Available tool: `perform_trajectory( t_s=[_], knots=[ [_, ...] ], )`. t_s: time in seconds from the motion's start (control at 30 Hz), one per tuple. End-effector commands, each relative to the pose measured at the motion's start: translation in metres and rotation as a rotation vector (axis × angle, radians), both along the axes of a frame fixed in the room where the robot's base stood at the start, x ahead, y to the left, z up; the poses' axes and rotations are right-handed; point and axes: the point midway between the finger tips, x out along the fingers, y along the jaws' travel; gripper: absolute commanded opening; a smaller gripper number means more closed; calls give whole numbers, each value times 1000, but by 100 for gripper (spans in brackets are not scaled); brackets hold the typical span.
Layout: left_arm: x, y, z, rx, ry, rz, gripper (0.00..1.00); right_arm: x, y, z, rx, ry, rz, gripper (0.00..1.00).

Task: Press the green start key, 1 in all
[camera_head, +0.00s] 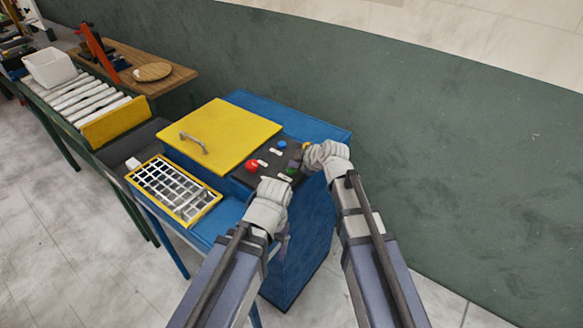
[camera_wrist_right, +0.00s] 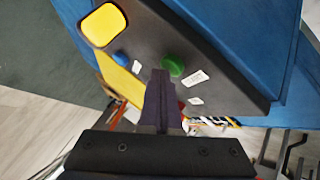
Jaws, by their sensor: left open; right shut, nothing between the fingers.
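The green start key (camera_head: 291,171) sits on the dark sloped panel (camera_head: 268,173) of the blue machine, between my two grippers. In the right wrist view the green key (camera_wrist_right: 173,65) shows just right of the tip of my right gripper (camera_wrist_right: 160,73). That gripper is shut and empty; I cannot tell whether it touches the key. In the head view my right gripper (camera_head: 303,166) is over the panel's right end. My left gripper (camera_head: 276,186) is open at the panel's near edge, and its fingers are hard to make out.
A red button (camera_head: 252,167), a blue button (camera_head: 282,144) and a yellow button (camera_wrist_right: 103,24) share the panel with small white labels. A yellow-framed grid tray (camera_head: 208,207) is at left. A green wall (camera_head: 460,150) stands behind.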

Motion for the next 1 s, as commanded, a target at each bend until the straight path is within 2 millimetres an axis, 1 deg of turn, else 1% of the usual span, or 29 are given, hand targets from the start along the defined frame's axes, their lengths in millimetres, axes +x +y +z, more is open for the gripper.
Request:
perform_trajectory(
  t_s=[0.03,0.2,0.57,0.67,0.77,1.0],
  knots=[
    [0,0,5,0,0,0,81,0,0,5,0,0,0,0],
    [0,0,14,0,0,0,81,0,0,14,0,0,0,0],
    [0,0,14,0,0,0,81,0,0,14,0,0,0,0],
    [0,0,17,0,0,0,81,0,0,17,0,0,0,0],
    [0,0,25,0,0,0,81,0,0,25,0,0,0,0],
    [0,0,49,0,0,0,81,0,0,49,0,0,0,0]
  ],
)
